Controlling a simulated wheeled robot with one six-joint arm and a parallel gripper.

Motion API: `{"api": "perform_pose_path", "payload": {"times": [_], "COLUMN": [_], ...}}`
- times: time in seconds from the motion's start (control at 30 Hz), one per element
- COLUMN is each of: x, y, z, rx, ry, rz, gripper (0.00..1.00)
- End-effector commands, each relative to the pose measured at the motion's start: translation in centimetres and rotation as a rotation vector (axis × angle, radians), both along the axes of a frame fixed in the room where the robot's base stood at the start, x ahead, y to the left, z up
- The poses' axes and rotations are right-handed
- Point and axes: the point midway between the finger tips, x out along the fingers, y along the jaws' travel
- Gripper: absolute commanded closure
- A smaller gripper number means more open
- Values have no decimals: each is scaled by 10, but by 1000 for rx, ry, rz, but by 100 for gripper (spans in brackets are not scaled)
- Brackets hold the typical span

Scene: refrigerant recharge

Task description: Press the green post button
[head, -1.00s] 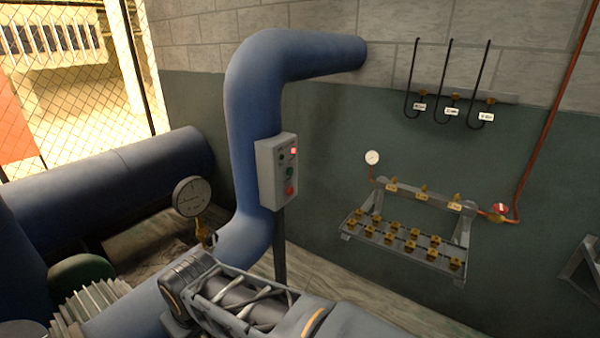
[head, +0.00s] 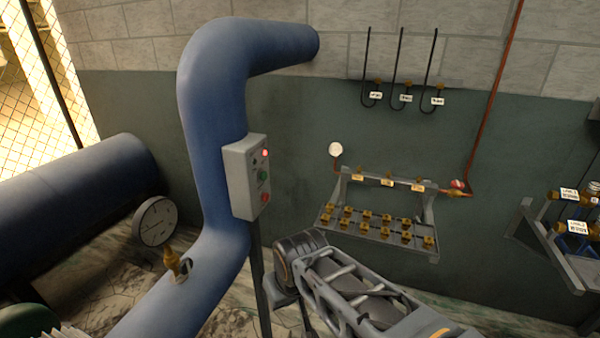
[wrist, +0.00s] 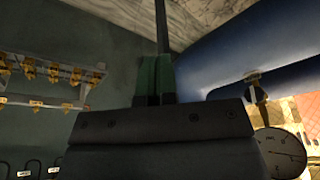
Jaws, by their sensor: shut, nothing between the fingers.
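The green post button (head: 263,175) is on the face of a grey control box (head: 240,180) on a thin dark post (head: 262,290), beside the blue vertical pipe. A lit red lamp (head: 265,153) is above it and a red button (head: 265,197) below it. My gripper (wrist: 155,75) shows green fingers, shut together and empty, in the wrist view. A thin dark post (wrist: 162,25) shows beyond the fingertips there. In the head view my arm lies low, right of the post and below the box. The button is not visible in the wrist view.
The large blue pipe (head: 212,110) stands left of the box, with a round gauge (head: 155,220) nearby. A wall rack with brass fittings (head: 385,210), hanging hoses (head: 402,70) and a right-hand shelf with labelled cylinders (head: 575,225) are farther right. Space before the box's face looks clear.

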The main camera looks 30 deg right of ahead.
Motion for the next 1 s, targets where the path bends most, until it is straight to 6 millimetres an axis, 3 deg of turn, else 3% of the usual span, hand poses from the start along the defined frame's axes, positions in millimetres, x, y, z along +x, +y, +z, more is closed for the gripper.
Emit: {"api": "perform_pose_path", "payload": {"times": [0.47,0.57,0.67,0.8,1.0], "x": [7,28,64,114,160], "y": [-2,-8,-25,-61,-117], "z": [7,26,53,83,109], "rx": [37,152,340,608,890], "ry": [7,23,41,46,33], "rz": [-54,-222,-483,-825,-1146], "gripper": [100,100,100,100,100]}}
